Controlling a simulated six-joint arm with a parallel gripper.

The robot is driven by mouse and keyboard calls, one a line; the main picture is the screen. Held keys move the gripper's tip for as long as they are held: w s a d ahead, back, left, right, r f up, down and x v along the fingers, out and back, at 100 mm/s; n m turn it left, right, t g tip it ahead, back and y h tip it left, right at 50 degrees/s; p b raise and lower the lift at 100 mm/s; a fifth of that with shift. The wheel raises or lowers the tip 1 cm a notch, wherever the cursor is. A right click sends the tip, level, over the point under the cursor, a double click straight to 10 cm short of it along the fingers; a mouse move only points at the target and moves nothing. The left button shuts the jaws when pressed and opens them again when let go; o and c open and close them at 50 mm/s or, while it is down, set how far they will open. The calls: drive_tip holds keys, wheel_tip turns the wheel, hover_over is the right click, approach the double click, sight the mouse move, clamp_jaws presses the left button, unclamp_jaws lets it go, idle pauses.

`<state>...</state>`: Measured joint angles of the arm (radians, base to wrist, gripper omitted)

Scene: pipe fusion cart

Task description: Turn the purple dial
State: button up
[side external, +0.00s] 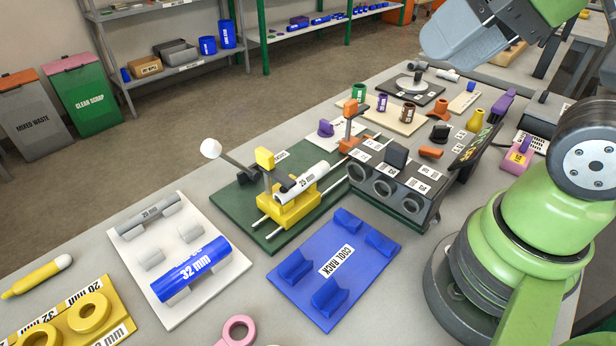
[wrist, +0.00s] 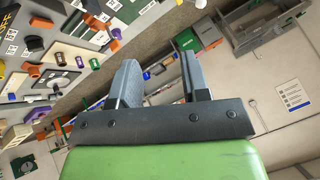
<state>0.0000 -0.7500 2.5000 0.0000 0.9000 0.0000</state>
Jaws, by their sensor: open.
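A small purple knob (side external: 325,128), which looks like the purple dial, stands on a white plate behind the green board. A purple part also shows near the top of the wrist view (wrist: 98,37), but I cannot tell for sure that it is the same one. My gripper (wrist: 158,60) is open, with nothing between its two grey fingers. In the side view my gripper (side external: 450,42) is high at the top right, well above the table and apart from the knob.
An orange upright (side external: 350,110) stands close right of the knob. A dark control box (side external: 405,185) and yellow clamp (side external: 290,208) stand nearer the camera. A blue cool rack (side external: 375,262) and a blue 32 mm pipe (side external: 190,270) lie in front. Several coloured pieces stand behind.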

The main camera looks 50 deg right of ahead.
idle(0.3)
drive_tip(key=w+d+r+m+g, duration=0.2)
drive_tip(key=w+r+m, duration=0.2)
drive_tip(key=w+m, duration=0.5)
drive_tip(key=m+g+h, duration=0.2)
drive_tip(key=m+g, duration=0.3)
drive_tip(key=m, duration=1.8)
hover_over(328, 122)
wheel_tip(328, 122, down, 23)
drive_tip(key=shift+f, duration=0.45)
wheel_tip(328, 122, down, 9)
